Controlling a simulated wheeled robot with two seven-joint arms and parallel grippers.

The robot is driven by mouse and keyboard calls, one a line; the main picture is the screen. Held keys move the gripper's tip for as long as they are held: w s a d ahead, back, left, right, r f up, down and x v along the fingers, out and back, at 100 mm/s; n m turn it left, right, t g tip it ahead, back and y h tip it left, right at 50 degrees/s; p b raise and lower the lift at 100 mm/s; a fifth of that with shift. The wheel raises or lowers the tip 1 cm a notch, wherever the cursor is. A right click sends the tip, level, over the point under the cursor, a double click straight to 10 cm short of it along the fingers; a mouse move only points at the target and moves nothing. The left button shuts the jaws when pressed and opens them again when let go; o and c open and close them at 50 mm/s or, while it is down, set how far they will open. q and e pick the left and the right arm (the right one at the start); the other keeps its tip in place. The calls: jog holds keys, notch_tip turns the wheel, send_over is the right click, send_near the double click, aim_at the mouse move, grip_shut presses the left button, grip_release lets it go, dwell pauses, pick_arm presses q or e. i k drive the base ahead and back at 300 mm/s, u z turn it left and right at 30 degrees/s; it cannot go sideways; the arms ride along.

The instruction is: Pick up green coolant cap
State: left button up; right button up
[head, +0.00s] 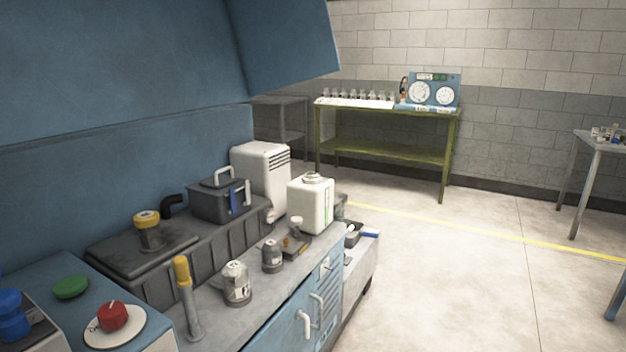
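A round green piece (71,287), which looks like the green cap, lies on the blue surface (40,268) at the lower left of the head view. A red knob (113,316) on a white dial plate is just right of and in front of it. The green piece is fully visible with nothing over it. I cannot tell whether it is loose or fixed. Neither of my grippers shows in this view.
Right of the dial stands a grey post with a yellow top (181,271). Several small containers, a white jug (311,205) and a dark box (217,200) stand farther along. A blue hood (120,80) overhangs the left. The floor (450,270) right is clear.

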aim_at(69, 287)
jog(key=u, duration=1.3)
jog(key=k, duration=0.5)
jog(key=u, duration=0.75)
jog(key=i, duration=0.65)
jog(key=z, duration=0.15)
